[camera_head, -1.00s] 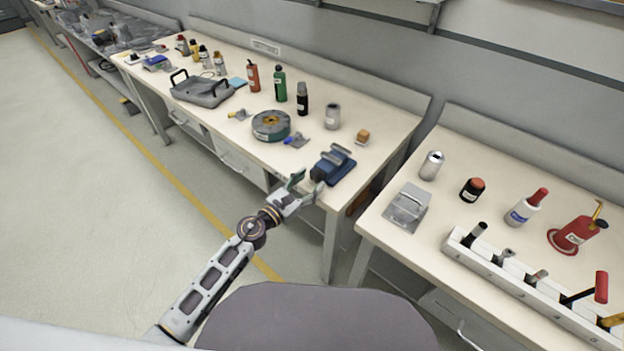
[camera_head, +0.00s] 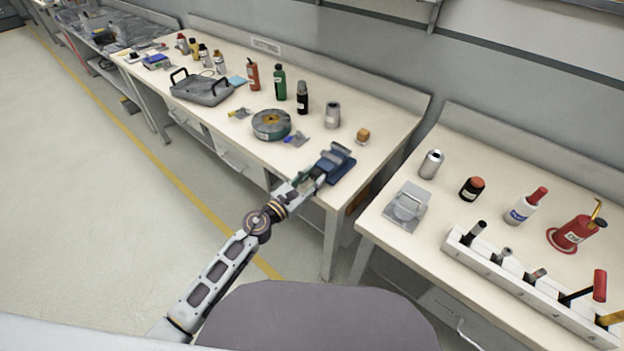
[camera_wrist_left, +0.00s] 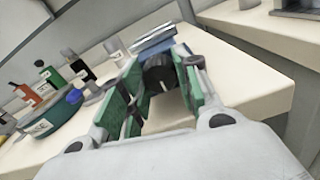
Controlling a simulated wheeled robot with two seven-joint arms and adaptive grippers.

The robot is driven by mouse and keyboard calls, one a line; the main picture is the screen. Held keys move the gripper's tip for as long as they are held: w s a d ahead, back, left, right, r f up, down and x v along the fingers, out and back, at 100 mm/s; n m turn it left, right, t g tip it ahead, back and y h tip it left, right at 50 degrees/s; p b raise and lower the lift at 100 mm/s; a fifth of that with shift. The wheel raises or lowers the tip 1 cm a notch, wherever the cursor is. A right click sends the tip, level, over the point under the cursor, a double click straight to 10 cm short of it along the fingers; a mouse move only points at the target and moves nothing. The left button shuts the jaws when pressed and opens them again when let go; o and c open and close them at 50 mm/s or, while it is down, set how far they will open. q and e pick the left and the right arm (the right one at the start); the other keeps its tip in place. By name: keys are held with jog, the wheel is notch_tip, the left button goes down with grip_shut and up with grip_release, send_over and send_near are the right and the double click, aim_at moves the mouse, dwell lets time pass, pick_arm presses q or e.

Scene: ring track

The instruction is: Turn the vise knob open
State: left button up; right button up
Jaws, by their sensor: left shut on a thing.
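The blue vise (camera_head: 336,163) stands at the front right corner of the long workbench, with a grey metal top. It also shows in the left wrist view (camera_wrist_left: 152,44), just beyond my fingers. My left gripper (camera_head: 314,174) is at the vise's front side. In the left wrist view my left gripper (camera_wrist_left: 158,92) has its green-padded fingers on either side of the dark round vise knob (camera_wrist_left: 158,72), and it is shut on it. In the head view the knob is hidden by the gripper. My right gripper is not in view.
A second bench (camera_head: 380,225) is at the right, across a narrow gap. Open floor lies left.

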pick_arm(q)
jog(key=shift+n, duration=1.1)
jog(key=n+p, duration=0.1)
jog(key=n, duration=0.2)
jog(key=o, duration=1.1)
jog(key=shift+n, duration=0.3)
jog(key=shift+c, duration=0.2)
jog(key=shift+s+a, duration=0.15)
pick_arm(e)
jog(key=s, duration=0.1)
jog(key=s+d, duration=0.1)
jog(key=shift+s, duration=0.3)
pick_arm(q)
jog(key=shift+s+a, duration=0.4)
jog(key=shift+s, duration=0.15)
jog(key=v, duration=1)
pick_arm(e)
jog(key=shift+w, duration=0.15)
pick_arm(q)
jog(key=shift+s, duration=0.1)
